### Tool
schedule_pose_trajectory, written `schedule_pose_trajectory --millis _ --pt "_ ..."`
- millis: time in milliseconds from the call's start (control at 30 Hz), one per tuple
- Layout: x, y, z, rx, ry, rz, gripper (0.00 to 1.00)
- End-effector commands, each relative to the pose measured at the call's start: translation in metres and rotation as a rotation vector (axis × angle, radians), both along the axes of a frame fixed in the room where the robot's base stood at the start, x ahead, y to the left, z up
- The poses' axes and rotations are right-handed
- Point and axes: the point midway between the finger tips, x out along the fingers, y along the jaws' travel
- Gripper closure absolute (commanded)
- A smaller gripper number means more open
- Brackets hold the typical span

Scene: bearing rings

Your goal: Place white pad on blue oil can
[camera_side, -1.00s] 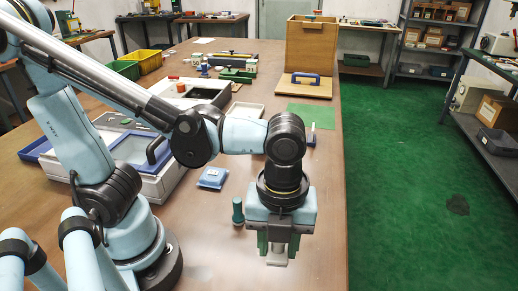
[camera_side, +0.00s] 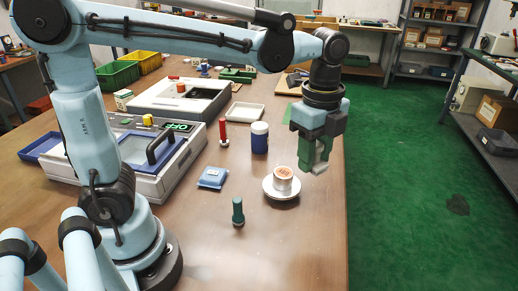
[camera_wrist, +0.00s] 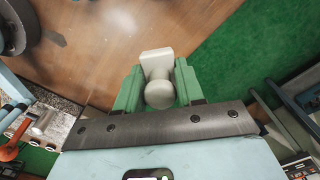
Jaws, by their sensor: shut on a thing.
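My gripper (camera_side: 318,160) is raised near the table's right edge, behind and above the cup. In the wrist view its green fingers (camera_wrist: 158,92) are shut on the white pad (camera_wrist: 157,60), a pale block with a round knob. In the side view only a small pale part of the pad (camera_side: 320,168) shows under the fingers. A dark blue can with a white top (camera_side: 260,141), which I take for the blue oil can, stands upright on the table, left of my gripper. The pad is apart from it.
A cup (camera_side: 283,178) on a white saucer (camera_side: 281,194) stands below my gripper. A red-topped bottle (camera_side: 223,132), a light blue packet (camera_side: 212,178) and a dark green bottle (camera_side: 238,212) stand or lie nearby. A white tray (camera_side: 245,112) lies behind. The front right table is clear.

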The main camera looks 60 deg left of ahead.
Motion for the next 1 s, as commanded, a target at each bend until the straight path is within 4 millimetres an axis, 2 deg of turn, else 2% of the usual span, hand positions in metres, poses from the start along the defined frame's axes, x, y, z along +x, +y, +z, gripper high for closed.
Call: schedule_pose_trajectory --millis 33,200,400,500,600,767,867,1000 --pt "0.012 0.017 0.004 0.0 0.0 0.068 0.93" --pt "0.043 0.072 0.016 0.001 0.0 0.285 0.93" --pt "0.065 0.14 0.028 0.0 0.0 0.516 0.93" --pt "0.069 0.166 0.031 0.0 0.0 0.601 0.93" --pt "0.071 0.185 0.033 0.0 0.0 0.66 0.93" --pt "0.072 0.202 0.032 0.0 0.0 0.702 0.93" --pt "0.072 0.216 0.025 0.0 0.0 0.71 0.93" --pt "0.073 0.245 0.008 0.0 -0.001 0.71 0.93"
